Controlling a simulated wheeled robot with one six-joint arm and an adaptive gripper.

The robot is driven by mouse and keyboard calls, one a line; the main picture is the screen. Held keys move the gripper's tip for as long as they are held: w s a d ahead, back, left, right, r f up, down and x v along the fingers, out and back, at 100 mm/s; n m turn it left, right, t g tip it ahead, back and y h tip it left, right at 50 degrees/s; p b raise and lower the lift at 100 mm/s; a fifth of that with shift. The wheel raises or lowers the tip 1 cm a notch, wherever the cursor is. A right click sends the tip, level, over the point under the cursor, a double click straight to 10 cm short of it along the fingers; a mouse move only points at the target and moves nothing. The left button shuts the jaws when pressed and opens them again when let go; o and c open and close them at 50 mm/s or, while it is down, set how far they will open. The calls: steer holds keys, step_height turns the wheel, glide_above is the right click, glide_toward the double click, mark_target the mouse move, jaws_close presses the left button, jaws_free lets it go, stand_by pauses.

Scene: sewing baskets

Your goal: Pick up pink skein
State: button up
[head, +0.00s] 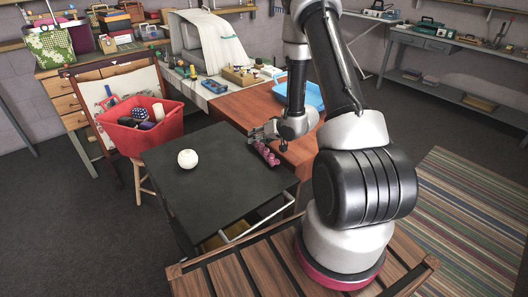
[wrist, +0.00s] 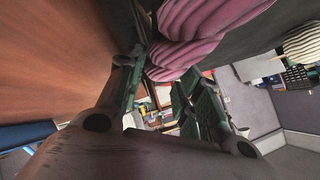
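The pink skein (head: 266,153) lies at the right edge of the black-topped table (head: 215,185), close to the brown desk. In the wrist view the pink skein (wrist: 192,38) fills the top middle as thick twisted strands. My gripper (head: 262,137) is right at the skein in the head view, partly overlapping it. In the wrist view the two green-padded fingers of my gripper (wrist: 165,85) stand apart with a gap between them. The skein's near end reaches the fingertips; whether they touch it I cannot tell.
A white ball of yarn (head: 187,159) sits on the black tabletop. A red basket (head: 142,127) of yarn stands on a stool at the left. The brown desk (head: 245,105) with a blue tray (head: 308,94) is behind. The front of the black tabletop is clear.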

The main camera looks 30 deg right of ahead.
steer(key=shift+w+a+f, duration=0.1)
steer(key=shift+w+f, duration=0.05)
steer(key=shift+w, duration=0.1)
steer(key=c, duration=0.7)
steer(key=shift+o, duration=0.2)
